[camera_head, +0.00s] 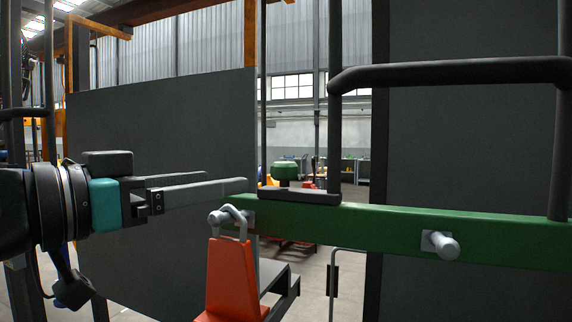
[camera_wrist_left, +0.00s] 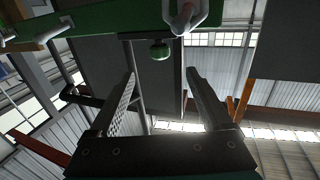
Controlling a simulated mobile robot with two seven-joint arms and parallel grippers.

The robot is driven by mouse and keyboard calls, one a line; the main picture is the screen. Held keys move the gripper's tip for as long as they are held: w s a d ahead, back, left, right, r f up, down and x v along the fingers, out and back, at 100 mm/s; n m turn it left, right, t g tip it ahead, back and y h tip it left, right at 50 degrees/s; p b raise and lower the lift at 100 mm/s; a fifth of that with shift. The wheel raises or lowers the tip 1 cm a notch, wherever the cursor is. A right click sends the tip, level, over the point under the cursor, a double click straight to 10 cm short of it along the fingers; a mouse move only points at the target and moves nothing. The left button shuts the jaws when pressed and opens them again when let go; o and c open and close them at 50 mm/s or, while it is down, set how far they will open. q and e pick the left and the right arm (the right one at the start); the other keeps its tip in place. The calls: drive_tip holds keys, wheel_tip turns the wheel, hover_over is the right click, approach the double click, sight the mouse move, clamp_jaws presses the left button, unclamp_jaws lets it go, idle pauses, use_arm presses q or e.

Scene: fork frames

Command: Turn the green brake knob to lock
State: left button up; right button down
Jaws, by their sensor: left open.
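The green brake knob (camera_head: 286,171) stands on a dark base above the left end of the green bar (camera_head: 350,232). My left gripper (camera_head: 228,185) reaches in from the left with its fingers open and nothing between them. In the head view its fingertips end a little left of the knob. In the left wrist view, the knob (camera_wrist_left: 160,52) shows beyond the gap between the open fingertips (camera_wrist_left: 161,76), roughly centred. The fingers appear apart from the knob. My right gripper is not in view.
An orange-red padlock-like piece (camera_head: 232,275) hangs by a grey shackle from the bar's left end, below my fingers. A grey bolt (camera_head: 440,244) sticks out of the bar. A black tube rail (camera_head: 450,73) stands above it. A large grey panel (camera_head: 160,130) is behind my gripper.

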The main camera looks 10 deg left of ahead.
sight(275, 173)
use_arm(q)
drive_tip(key=p+x, duration=0.5)
drive_tip(key=p, duration=0.1)
drive_tip(key=shift+w+d+r+p, duration=0.2)
drive_tip(key=shift+w+p, duration=0.1)
drive_tip(key=shift+w, duration=0.05)
drive_tip(key=shift+f+p+x, duration=0.2)
drive_tip(key=shift+p+x, duration=1.05)
drive_tip(key=shift+x, duration=2.65)
drive_tip(key=shift+c, duration=0.4)
clamp_jaws()
